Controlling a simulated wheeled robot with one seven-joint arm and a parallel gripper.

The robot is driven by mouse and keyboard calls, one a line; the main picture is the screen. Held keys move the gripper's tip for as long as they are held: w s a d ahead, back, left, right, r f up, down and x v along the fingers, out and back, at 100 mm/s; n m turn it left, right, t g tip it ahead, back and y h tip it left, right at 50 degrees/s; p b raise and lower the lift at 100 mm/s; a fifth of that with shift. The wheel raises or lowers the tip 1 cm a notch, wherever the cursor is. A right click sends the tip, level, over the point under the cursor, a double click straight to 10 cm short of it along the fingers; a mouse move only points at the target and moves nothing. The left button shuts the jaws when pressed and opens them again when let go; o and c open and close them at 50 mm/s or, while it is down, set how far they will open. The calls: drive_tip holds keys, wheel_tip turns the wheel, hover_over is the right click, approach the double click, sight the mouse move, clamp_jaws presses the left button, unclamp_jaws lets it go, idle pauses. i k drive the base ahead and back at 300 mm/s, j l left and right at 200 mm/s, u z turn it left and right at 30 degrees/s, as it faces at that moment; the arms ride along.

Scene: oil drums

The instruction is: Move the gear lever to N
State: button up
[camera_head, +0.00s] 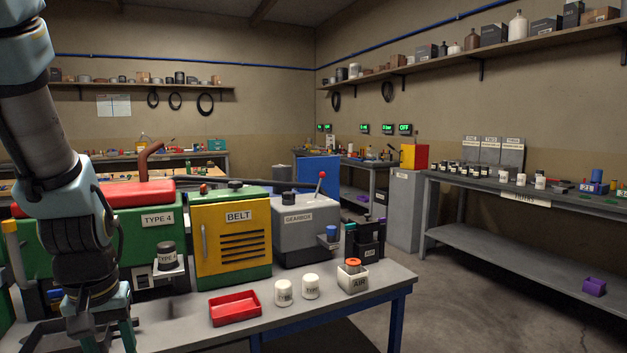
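The grey gearbox (303,232) stands at the right end of the row of machine parts on the near bench, with a "GEARBOX" label on its front. The gear lever (320,187) rises from its top right and has a red knob. Its position marks are too small to read. My gripper (100,335) hangs at the lower left, well to the left of the gearbox and apart from it. Its fingers are cut by the bottom edge and it is not clear how far apart they are.
Open floor lies to the right.

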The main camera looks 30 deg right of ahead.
sight(323, 174)
drive_tip(key=l+u, duration=0.2)
drive_tip(key=u, duration=0.2)
drive_tip(key=l+u, duration=0.25)
drive_tip(key=u, duration=0.2)
drive_tip(key=l+u, duration=0.15)
drive_tip(key=l, duration=0.3)
drive_tip(key=k+l+u, duration=0.2)
drive_tip(key=l, duration=0.25)
drive_tip(key=l+u, duration=0.15)
drive_tip(key=l, duration=0.3)
drive_tip(key=k+l+u, duration=0.15)
drive_tip(key=l, duration=0.25)
